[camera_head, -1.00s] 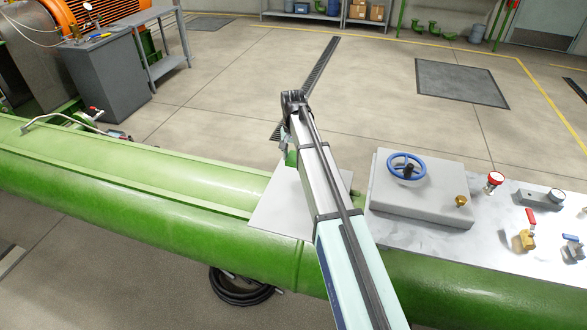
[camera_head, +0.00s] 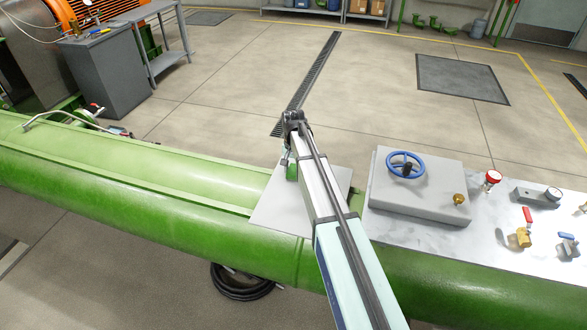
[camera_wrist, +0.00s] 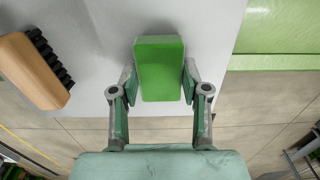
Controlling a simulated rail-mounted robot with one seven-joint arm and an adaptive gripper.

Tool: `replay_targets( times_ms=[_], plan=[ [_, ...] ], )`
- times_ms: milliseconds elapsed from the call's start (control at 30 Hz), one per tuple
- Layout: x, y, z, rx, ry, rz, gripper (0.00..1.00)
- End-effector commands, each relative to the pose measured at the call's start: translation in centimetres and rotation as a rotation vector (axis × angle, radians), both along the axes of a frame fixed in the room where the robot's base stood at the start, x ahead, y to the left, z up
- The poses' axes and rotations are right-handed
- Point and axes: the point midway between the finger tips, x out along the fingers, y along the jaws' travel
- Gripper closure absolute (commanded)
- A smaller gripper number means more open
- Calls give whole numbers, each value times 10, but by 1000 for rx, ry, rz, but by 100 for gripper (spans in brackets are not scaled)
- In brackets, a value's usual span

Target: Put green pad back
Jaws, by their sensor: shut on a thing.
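The green pad (camera_wrist: 160,68) is a small block between the two fingers of my gripper (camera_wrist: 160,84) in the wrist view. My gripper is shut on its sides. In the head view the green pad (camera_head: 291,172) shows as a small green patch beside my arm, over the pale plate (camera_head: 268,212) on the green pipe-like body. I cannot tell whether the pad touches the plate. In the wrist view the plate (camera_wrist: 222,30) lies behind the pad. My arm hides part of the plate and most of the gripper in the head view.
A brush (camera_wrist: 34,72) with a wooden back and dark bristles lies on the plate left of the pad. A grey box with a blue handwheel (camera_head: 406,164) and a panel of valves and gauges (camera_head: 400,218) stand to the right. The green body's top (camera_head: 150,178) is clear at left.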

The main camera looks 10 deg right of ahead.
Motion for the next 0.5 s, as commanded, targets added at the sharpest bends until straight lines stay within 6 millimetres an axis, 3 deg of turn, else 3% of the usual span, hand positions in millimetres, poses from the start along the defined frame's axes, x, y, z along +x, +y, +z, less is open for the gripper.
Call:
replay_targets(
  times_ms=[67, 100, 167, 500],
  plan=[
    [0, 0, -3, 0, 0, 0, 82],
    [0, 0, -3, 0, 0, 0, 51],
    [0, 0, -2, 0, 0, 0, 30],
    [0, 0, -1, 0, 0, 0, 29]
  ],
)
